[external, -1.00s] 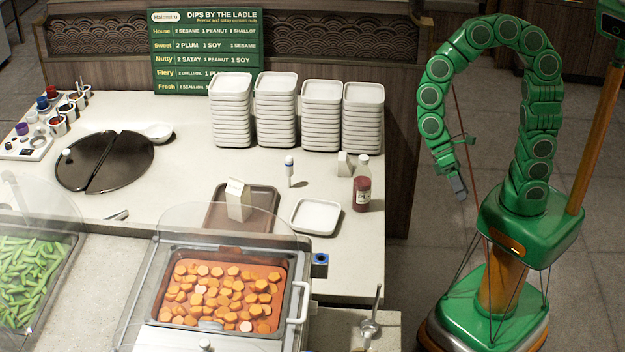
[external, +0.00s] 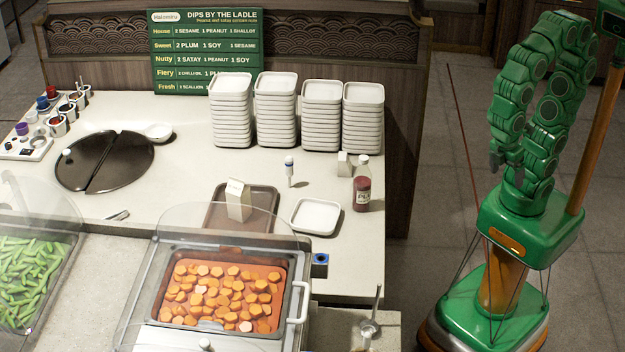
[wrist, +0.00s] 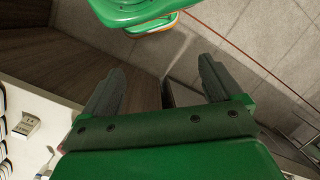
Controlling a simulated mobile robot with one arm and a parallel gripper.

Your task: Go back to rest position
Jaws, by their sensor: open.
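My gripper (external: 506,170) hangs close to my green arm column at the right of the external view, folded in and pointing down, well off the counter. In the wrist view my gripper (wrist: 160,85) shows two grey fingers set wide apart with nothing between them. It is open and empty. Beyond the fingers are the dark wood panel and the floor.
The counter (external: 190,180) stands to the left of my base, with several stacks of white dishes (external: 276,112), a red sauce bottle (external: 362,188) and a white square dish (external: 315,217) near its right edge. The tiled floor (external: 430,200) between counter and base is clear.

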